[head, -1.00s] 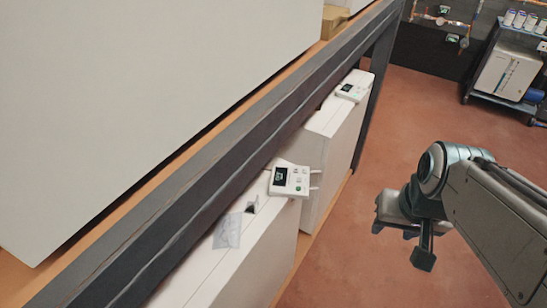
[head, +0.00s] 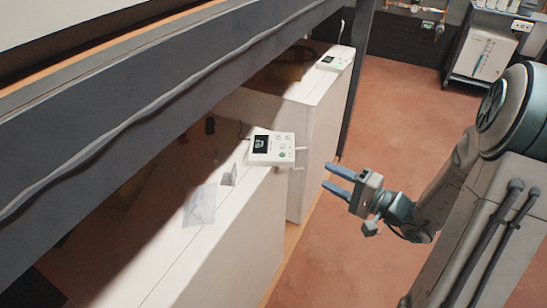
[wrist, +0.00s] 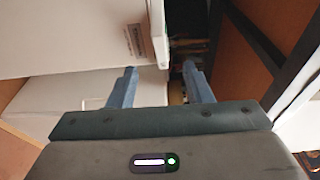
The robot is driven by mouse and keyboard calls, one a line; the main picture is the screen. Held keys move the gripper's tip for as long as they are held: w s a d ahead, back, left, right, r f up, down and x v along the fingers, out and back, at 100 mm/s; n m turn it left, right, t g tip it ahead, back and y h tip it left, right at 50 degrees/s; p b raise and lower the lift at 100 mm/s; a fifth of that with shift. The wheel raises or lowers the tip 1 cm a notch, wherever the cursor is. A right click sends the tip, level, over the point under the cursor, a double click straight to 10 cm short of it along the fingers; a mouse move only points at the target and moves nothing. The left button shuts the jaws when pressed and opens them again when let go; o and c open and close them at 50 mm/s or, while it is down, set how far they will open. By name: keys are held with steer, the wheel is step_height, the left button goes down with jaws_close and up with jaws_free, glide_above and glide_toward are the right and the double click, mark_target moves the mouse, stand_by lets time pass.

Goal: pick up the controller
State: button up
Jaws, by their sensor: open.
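A white controller (head: 272,148) with a dark screen and several small buttons lies on the top front edge of the nearer white unit (head: 225,225). Part of it sticks out past the edge, with short prongs on its right side. A second, similar controller (head: 335,62) lies on the farther white unit (head: 315,110). My gripper (head: 326,175) is open and empty, to the right of the nearer controller and a little lower in the picture, apart from it. In the wrist view its two blue fingers (wrist: 160,70) are spread with nothing between them. I cannot make out a controller there.
A dark shelf beam (head: 150,105) runs above the white units, close over their tops. A paper sheet (head: 200,205) lies on the nearer unit. Reddish floor (head: 400,110) to the right is open. A cart (head: 485,55) stands at the back right.

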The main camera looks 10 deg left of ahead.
mark_target(272, 148)
steer(key=w+a+t, duration=0.1)
steer(key=w+a, duration=0.8)
steer(key=shift+w+a+f+m+h, duration=0.3)
steer(key=shift+w+m, duration=0.05)
steer(key=shift+m, duration=0.05)
steer(key=shift+c, duration=0.3)
jaws_close()
